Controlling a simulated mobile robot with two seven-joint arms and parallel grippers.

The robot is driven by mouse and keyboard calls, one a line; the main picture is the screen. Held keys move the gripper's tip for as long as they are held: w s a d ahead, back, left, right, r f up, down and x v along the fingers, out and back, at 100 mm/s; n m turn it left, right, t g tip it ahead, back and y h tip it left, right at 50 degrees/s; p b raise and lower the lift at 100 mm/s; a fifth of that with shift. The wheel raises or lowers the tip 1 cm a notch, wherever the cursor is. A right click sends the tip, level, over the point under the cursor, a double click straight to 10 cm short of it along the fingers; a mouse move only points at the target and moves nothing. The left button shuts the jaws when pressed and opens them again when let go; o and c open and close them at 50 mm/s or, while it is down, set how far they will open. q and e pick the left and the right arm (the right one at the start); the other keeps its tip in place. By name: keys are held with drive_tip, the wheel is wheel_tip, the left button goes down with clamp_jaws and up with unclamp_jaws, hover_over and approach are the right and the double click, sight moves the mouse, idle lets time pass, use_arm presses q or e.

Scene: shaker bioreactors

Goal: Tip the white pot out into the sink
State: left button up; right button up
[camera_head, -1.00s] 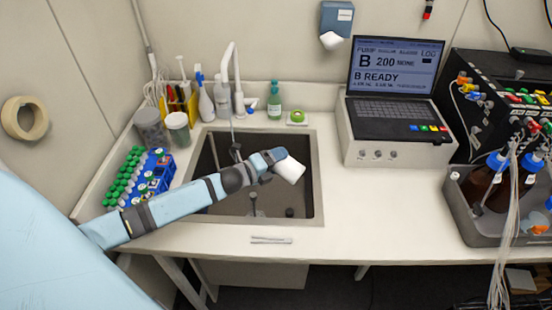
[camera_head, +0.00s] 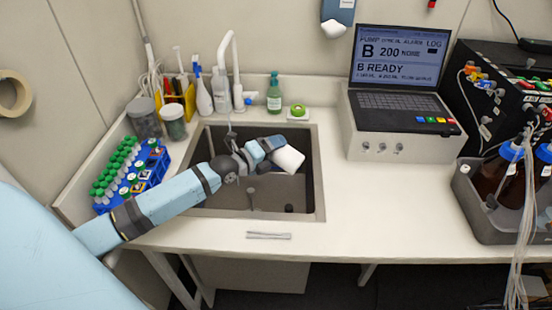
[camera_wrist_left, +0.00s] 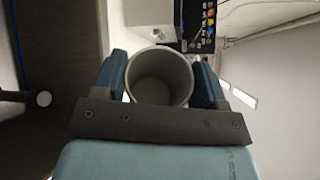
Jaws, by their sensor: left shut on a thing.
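The white pot (camera_head: 289,159) is held over the right part of the dark sink (camera_head: 312,205) in the head view, tilted on its side. My left gripper (camera_head: 272,146) is shut on it. In the left wrist view the pot (camera_wrist_left: 160,72) sits between the two fingers of my left gripper (camera_wrist_left: 160,85), and I look into its open mouth. Its inside looks grey and I see no contents; no stream shows leaving it. The faucet (camera_head: 234,70) stands behind the sink. My right gripper is not in view.
A blue rack of green-capped tubes (camera_head: 125,178) and two lidded jars stand left of the sink. Bottles stand along the back. The laptop (camera_head: 398,80) on its white box is to the right. A flat strip (camera_head: 268,235) lies at the front edge. The counter right of the sink is clear.

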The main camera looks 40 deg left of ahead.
use_arm(q)
drive_tip(key=shift+s+d, duration=0.1)
drive_tip(key=shift+d, duration=0.1)
drive_tip(key=shift+r+m, duration=0.3)
drive_tip(key=shift+r, duration=0.05)
wheel_tip(320, 180, up, 2)
drive_tip(key=p, duration=0.3)
drive_tip(key=shift+d+r+m+p, duration=0.15)
drive_tip(key=shift+r+m+p, duration=0.1)
drive_tip(key=shift+m+p, duration=0.1)
drive_tip(key=shift+d+r+m+g+p, duration=0.1)
drive_tip(key=shift+r+m+g+p, duration=0.2)
drive_tip(key=shift+r+p, duration=0.5)
drive_tip(key=shift+p, duration=0.55)
drive_tip(key=shift+d+r+m+y+p, duration=0.15)
drive_tip(key=shift+r+m+y+p, duration=0.15)
drive_tip(key=shift+m+p, duration=0.45)
drive_tip(key=shift+d+g+p, duration=0.1)
drive_tip(key=shift+g+p, duration=0.2)
drive_tip(key=shift+p, duration=0.2)
